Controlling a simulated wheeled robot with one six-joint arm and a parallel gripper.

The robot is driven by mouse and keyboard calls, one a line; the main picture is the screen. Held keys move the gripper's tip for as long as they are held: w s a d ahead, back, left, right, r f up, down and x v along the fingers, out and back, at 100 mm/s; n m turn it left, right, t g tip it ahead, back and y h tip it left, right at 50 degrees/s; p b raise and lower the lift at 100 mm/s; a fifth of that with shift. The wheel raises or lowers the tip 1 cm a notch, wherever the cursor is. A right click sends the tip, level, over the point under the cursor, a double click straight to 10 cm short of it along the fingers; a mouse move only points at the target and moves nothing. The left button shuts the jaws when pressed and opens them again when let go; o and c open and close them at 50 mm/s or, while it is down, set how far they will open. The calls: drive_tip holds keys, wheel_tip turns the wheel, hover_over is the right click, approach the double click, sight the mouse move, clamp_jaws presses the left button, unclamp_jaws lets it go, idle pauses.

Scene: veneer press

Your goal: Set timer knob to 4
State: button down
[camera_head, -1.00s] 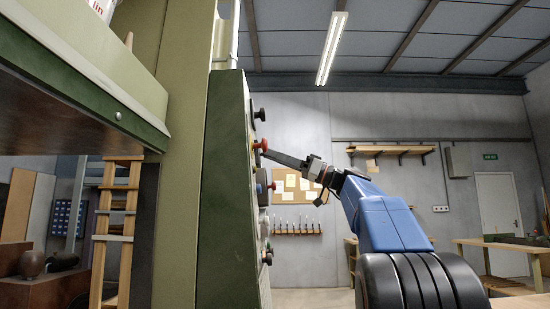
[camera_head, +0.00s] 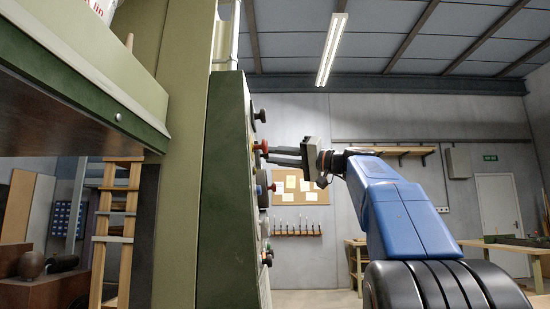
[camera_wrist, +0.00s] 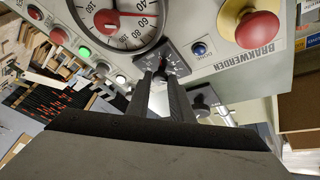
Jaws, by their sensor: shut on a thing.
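The timer knob (camera_wrist: 163,70) is a small dark knob on a black dial plate (camera_wrist: 182,58) with pale markings, at the centre of the wrist view. My gripper (camera_wrist: 161,77) has its fingertips closed on the knob's two sides. The fingers hide part of the knob and some of the markings, and I cannot read which number it points to. In the head view my gripper (camera_head: 268,155) reaches left to the front of the green control panel (camera_head: 224,185). The knob itself cannot be made out there.
Close to the fingers are a round gauge (camera_wrist: 115,22) with a red needle, a red mushroom button (camera_wrist: 257,30) on a yellow base, and a blue button (camera_wrist: 199,48). Free room lies right of the panel.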

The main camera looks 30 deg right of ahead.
drive_tip(key=shift+r+m+h, duration=0.1)
drive_tip(key=shift+m+h, duration=0.6)
drive_tip(key=shift+m, duration=0.8)
drive_tip(key=shift+m+g, duration=0.3)
drive_tip(key=c, duration=1.6)
unclamp_jaws()
drive_tip(key=v, duration=1.7)
drive_tip(key=shift+s, duration=0.25)
drive_tip(key=shift+d, duration=0.1)
